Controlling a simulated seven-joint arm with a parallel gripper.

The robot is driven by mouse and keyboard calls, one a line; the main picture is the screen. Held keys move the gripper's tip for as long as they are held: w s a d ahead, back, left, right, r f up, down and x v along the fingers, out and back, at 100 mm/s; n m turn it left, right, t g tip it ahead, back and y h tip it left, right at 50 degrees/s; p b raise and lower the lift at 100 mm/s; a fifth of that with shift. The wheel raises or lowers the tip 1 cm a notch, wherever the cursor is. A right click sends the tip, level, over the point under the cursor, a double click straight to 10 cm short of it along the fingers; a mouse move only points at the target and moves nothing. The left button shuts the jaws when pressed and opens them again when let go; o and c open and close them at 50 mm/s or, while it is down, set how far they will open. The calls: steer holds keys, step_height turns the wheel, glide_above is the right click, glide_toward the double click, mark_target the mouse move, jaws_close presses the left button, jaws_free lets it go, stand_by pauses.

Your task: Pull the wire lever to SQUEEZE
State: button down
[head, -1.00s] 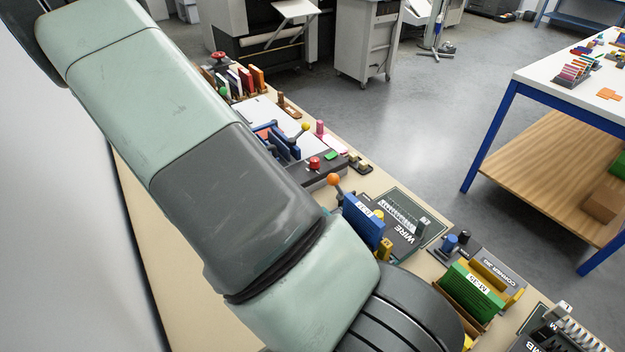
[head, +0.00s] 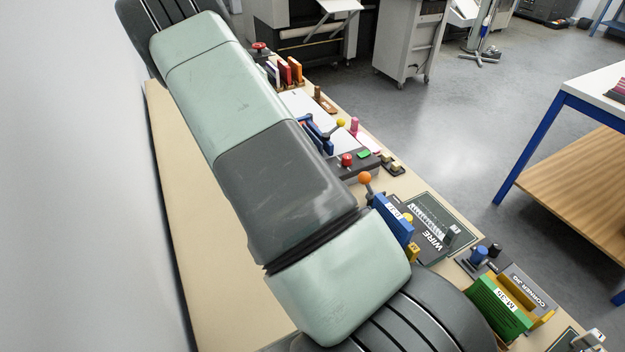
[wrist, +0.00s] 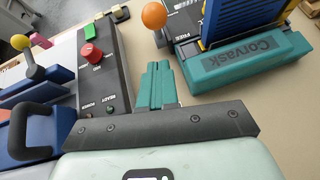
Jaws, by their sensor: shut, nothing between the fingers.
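The wire lever has an orange ball knob (head: 365,178) on a grey stem, standing beside the blue block of the machine by the WIRE board (head: 452,254). In the wrist view the orange knob (wrist: 154,15) is at the top, with its stem running down to the machine, where the word FREE shows. The word SQUEEZE cannot be read. My gripper (wrist: 158,70) shows its teal fingers shut together and empty, below the knob in the picture and apart from it. In the head view my arm hides the gripper.
In the wrist view, a teal base marked Corvask (wrist: 248,62) is right of the fingers. A dark control box (wrist: 106,75) with a red button (wrist: 92,53) is left. A green block holder (head: 498,310) stands nearer in the head view. Bare bench shows right of my fingers.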

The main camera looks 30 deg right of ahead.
mark_target(359, 176)
steer(key=shift+s+d+r, duration=0.1)
steer(key=shift+s+d, duration=0.05)
steer(key=shift+d, duration=0.6)
steer(key=shift+s+d+r, duration=0.1)
steer(key=shift+s+d, duration=0.05)
steer(key=shift+d, duration=0.55)
steer(key=shift+s+d+r, duration=0.1)
steer(key=shift+s+d, duration=0.05)
steer(key=shift+d, duration=0.6)
steer(key=shift+d+r, duration=0.1)
steer(key=shift+d+r+y, duration=0.55)
steer(key=shift+d+y, duration=0.15)
steer(key=shift+y, duration=0.1)
steer(key=d+r+y, duration=0.2)
steer(key=d+y, duration=0.4)
steer(key=d, duration=0.3)
steer(key=shift+d+n, duration=0.3)
steer(key=shift+d, duration=0.2)
